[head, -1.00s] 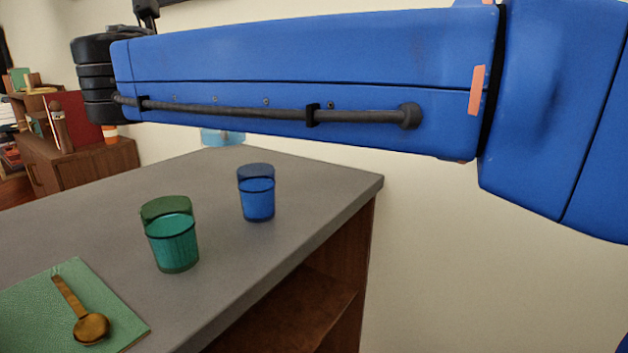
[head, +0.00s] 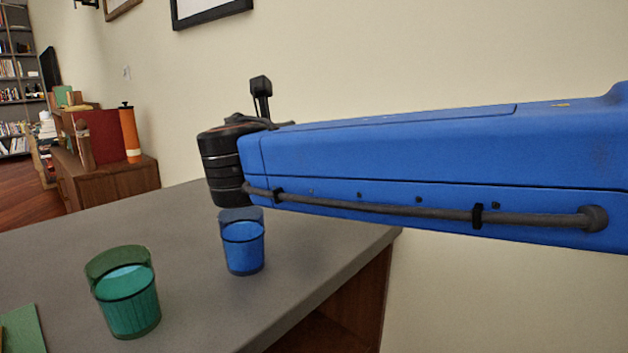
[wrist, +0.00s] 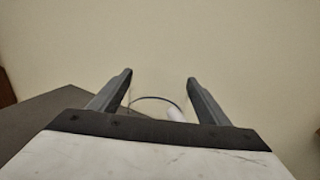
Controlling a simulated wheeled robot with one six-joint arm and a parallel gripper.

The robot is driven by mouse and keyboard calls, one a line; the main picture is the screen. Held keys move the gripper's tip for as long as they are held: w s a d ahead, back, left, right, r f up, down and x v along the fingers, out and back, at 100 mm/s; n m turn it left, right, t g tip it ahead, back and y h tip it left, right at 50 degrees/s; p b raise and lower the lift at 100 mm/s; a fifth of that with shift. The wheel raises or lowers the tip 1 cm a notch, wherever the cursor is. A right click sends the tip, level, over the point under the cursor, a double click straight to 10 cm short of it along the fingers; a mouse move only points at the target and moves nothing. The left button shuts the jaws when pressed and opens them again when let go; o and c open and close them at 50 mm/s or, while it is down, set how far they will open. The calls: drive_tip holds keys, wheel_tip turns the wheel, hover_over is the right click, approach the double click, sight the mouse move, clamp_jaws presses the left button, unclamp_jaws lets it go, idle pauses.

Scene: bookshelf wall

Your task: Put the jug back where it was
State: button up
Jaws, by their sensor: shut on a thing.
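My gripper (wrist: 158,84) shows in the wrist view, its two dark fingers apart with a thin curved rim and a pale patch between them. I take these for part of the jug (wrist: 174,113), which the fingers hold; most of it is hidden behind the gripper body. In the head view neither the fingers nor the jug can be seen; the black wrist end of my arm is above the grey counter (head: 180,245), behind the blue glass. Where the jug stood before cannot be told from these frames.
A green book or mat (head: 22,330) lies at lower left. A wooden cabinet (head: 118,184) with an orange cylinder (head: 130,135) stands behind. The counter's far left is clear.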

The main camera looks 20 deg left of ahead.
drive_tip(key=shift+f, duration=3.35)
drive_tip(key=o, duration=2.1)
drive_tip(key=s, duration=1.2)
